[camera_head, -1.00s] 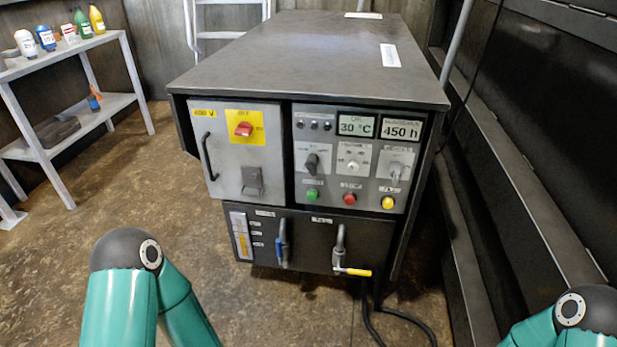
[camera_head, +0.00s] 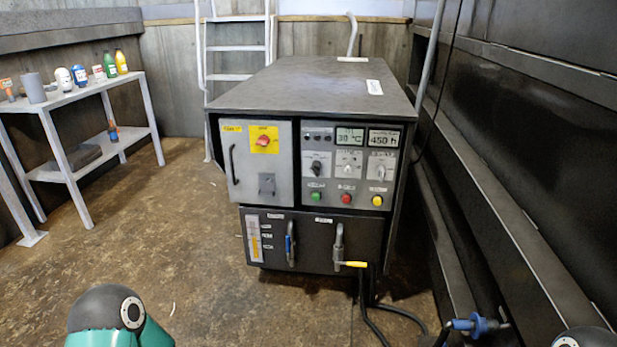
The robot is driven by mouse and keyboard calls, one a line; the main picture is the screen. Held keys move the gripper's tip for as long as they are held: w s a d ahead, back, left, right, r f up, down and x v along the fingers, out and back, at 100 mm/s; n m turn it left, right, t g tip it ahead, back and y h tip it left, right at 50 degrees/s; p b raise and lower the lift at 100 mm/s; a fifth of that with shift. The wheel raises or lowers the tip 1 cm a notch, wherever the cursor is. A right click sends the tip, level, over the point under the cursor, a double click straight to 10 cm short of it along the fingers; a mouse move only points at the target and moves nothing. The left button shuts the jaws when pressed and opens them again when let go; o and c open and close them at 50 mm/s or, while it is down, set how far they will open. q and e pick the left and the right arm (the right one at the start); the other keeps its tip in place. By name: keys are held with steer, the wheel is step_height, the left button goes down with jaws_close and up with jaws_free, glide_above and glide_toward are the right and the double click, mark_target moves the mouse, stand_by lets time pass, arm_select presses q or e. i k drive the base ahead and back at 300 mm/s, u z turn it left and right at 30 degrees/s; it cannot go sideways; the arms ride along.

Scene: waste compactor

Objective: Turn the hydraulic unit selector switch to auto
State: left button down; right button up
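The hydraulic unit (camera_head: 313,85) is a dark cabinet standing in the middle of the head view. Its control panel (camera_head: 334,197) on the upper right front carries three rotary switches in a row: a black one (camera_head: 316,168) on the left, a pale one (camera_head: 348,170) in the middle and a grey one (camera_head: 381,173) on the right. Their labels are too small to read, so I cannot tell which is the selector or its setting. A red switch (camera_head: 263,141) sits on a yellow plate on the left door. Only parts of my arms show at the bottom edge; neither gripper is visible.
Green (camera_head: 317,196), red (camera_head: 346,198) and yellow (camera_head: 377,201) buttons sit below the switches. A shelf (camera_head: 95,90) with bottles stands left. A dark wall (camera_head: 540,150) runs along the right. Cables (camera_head: 385,310) and a blue fitting (camera_head: 477,325) lie lower right. The floor in front is mostly clear.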

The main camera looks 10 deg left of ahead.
mark_target(315, 168)
steer(key=u, duration=0.95)
steer(key=i, duration=0.95)
steer(key=z, duration=0.85)
steer(key=k, duration=0.85)
steer(key=z, duration=0.2)
steer(key=i, duration=0.7)
steer(key=u, duration=0.05)
